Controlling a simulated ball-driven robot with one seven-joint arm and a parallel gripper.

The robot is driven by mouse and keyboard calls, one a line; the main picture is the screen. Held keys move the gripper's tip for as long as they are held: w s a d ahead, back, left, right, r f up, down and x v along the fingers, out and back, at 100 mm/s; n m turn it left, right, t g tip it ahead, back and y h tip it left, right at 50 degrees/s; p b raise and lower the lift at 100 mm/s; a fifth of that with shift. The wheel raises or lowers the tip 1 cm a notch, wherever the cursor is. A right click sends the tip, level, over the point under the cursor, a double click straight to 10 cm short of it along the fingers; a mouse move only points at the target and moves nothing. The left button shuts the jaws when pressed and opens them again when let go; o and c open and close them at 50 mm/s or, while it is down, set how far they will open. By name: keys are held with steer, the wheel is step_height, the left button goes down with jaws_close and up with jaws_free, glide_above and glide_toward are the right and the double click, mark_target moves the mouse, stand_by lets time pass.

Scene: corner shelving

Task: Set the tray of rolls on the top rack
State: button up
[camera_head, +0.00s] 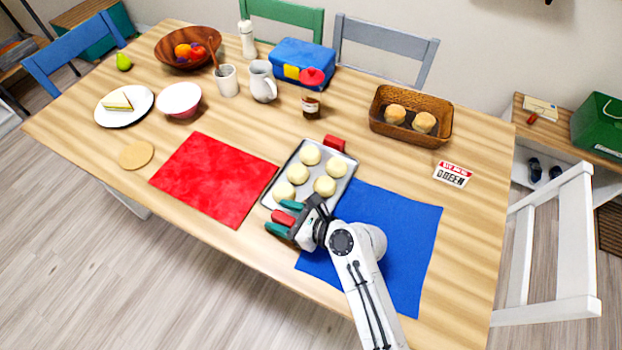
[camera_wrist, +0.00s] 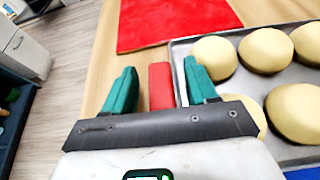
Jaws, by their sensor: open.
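The grey metal tray (camera_head: 316,170) lies on the wooden table with several pale round rolls (camera_head: 298,173) on it. It has a red handle (camera_head: 334,143) at its far end. Another red handle (camera_wrist: 160,86) sits at the near end, between my fingers. My gripper (camera_head: 284,217) is open at that near end, with one green finger on each side of the handle. In the wrist view the gripper (camera_wrist: 160,70) shows gaps to the handle. The tray (camera_wrist: 295,150) and rolls (camera_wrist: 265,50) fill the right of that view. I cannot make out a top rack.
A red mat (camera_head: 215,178) lies left of the tray and a blue mat (camera_head: 405,235) right of it. A jar (camera_head: 311,106) and a basket (camera_head: 438,135) with two buns stand behind. A small sign (camera_head: 453,174) and a white chair (camera_head: 545,260) are on the right.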

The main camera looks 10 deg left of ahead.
jaws_close()
stand_by(0.4)
steer(key=shift+r, duration=0.1)
